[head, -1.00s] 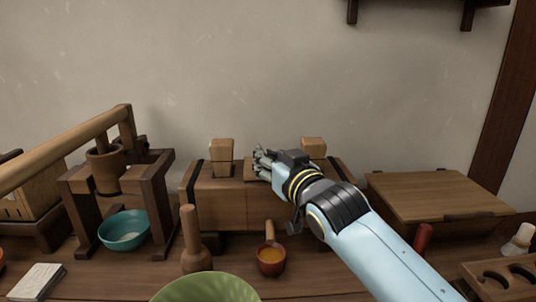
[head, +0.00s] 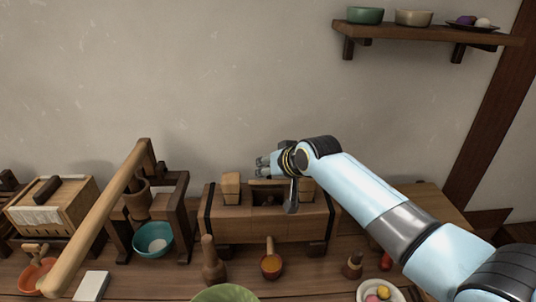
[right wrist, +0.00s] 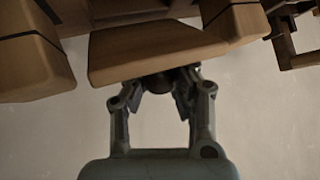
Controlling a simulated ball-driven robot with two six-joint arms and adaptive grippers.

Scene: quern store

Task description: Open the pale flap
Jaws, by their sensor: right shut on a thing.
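The pale flap (head: 266,182) belongs to the long wooden box (head: 265,226) by the wall, between two upright wooden blocks (head: 231,186). It shows as a thin raised edge, with a dark opening below it in the box top. My right gripper (head: 263,165) is at the flap, above the box. In the right wrist view the flap's wooden panel (right wrist: 155,48) lies just ahead of my right gripper (right wrist: 160,86). The fingers are shut on a small dark part at the panel's edge, which looks like its knob. My left gripper is not in view.
A beam (head: 100,218) slants at left. A flat-lidded box (head: 430,205) is at right. The wall shelf (head: 430,33) holds bowls.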

